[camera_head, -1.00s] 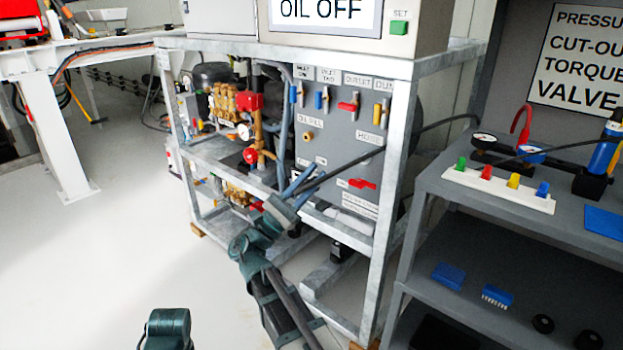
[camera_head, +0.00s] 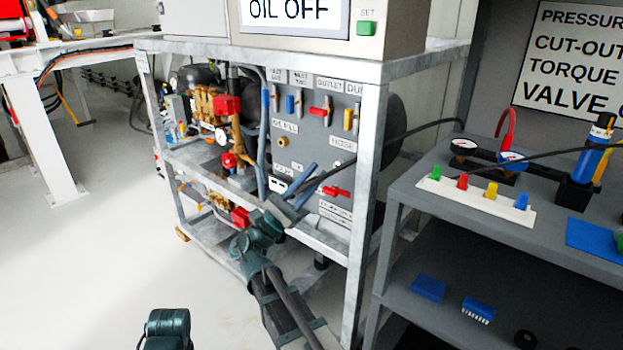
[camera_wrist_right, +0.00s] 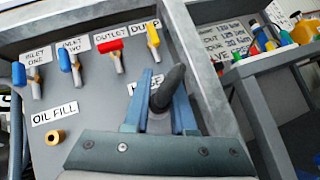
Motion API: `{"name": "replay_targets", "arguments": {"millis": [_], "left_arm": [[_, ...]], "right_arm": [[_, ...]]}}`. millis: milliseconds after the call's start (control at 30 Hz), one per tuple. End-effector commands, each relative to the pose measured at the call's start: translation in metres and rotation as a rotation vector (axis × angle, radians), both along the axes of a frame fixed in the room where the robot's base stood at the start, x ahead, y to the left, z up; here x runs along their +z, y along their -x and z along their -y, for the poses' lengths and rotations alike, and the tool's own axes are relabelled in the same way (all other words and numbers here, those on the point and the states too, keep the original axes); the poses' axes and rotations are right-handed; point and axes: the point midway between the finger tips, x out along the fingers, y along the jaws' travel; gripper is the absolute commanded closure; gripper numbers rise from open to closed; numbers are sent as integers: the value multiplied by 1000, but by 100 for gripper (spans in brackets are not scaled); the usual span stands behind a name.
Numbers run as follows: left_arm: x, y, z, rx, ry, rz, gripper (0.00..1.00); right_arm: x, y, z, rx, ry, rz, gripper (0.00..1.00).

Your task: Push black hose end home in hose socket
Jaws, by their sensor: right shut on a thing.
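My right gripper (camera_head: 311,178) is shut on the black hose and is in front of the grey panel, below the HOSE label (camera_head: 343,142). In the right wrist view its blue fingers (camera_wrist_right: 158,100) stand either side of the dark hose end (camera_wrist_right: 170,85). The black hose (camera_head: 405,134) also runs right from the gripper, past the frame's front post. The hose socket cannot be made out; hose and fingers cover the area by the HOSE label in the wrist view. I cannot tell whether the hose end touches the panel.
The galvanised frame's front post (camera_head: 365,210) stands right of my right arm. Valve levers, including the red outlet lever (camera_wrist_right: 110,45), line the panel top. A grey shelf (camera_head: 420,192) with gauges and coloured pegs stands at right. Open floor (camera_head: 100,260) lies left.

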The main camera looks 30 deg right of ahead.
Motion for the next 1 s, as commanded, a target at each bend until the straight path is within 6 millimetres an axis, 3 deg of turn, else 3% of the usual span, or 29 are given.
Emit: {"name": "replay_targets", "arguments": {"millis": [500, 1000], "left_arm": [[0, 0, 0, 0, 0, 0, 45], [0, 0, 0, 0, 0, 0, 45]], "right_arm": [[0, -17, 40, -1, 1, 0, 100], [0, -21, 50, 1, 1, -1, 100]]}}
